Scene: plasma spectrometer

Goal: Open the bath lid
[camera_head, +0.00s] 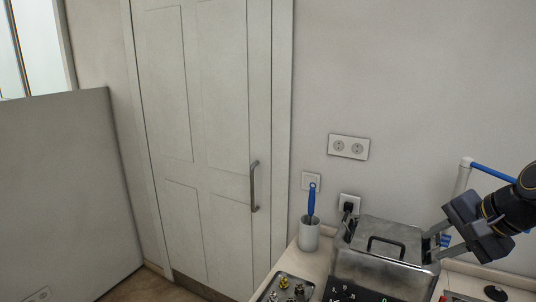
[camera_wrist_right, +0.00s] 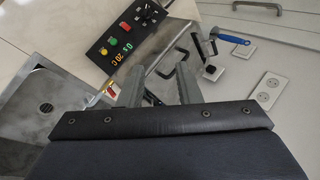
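The bath is a metal box with a dark front control panel (camera_wrist_right: 122,44), standing on the counter at lower right in the head view. Its grey metal lid (camera_head: 408,234) lies flat on top and looks closed, with a black bar handle (camera_head: 386,243). My right gripper (camera_head: 432,241) is at the lid's right side, its two fingers spread and pointing toward the bath. In the right wrist view the fingers (camera_wrist_right: 160,82) are apart, and nothing shows held between them. I cannot tell whether they touch the bath. My left gripper is not in view.
A white cup (camera_head: 308,235) with a blue-handled tool stands left of the bath. A metal tray (camera_head: 268,291) with small fittings lies at the front left. A white stand with a blue bar (camera_head: 492,172) is behind my right arm. Wall sockets (camera_head: 348,147) are above.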

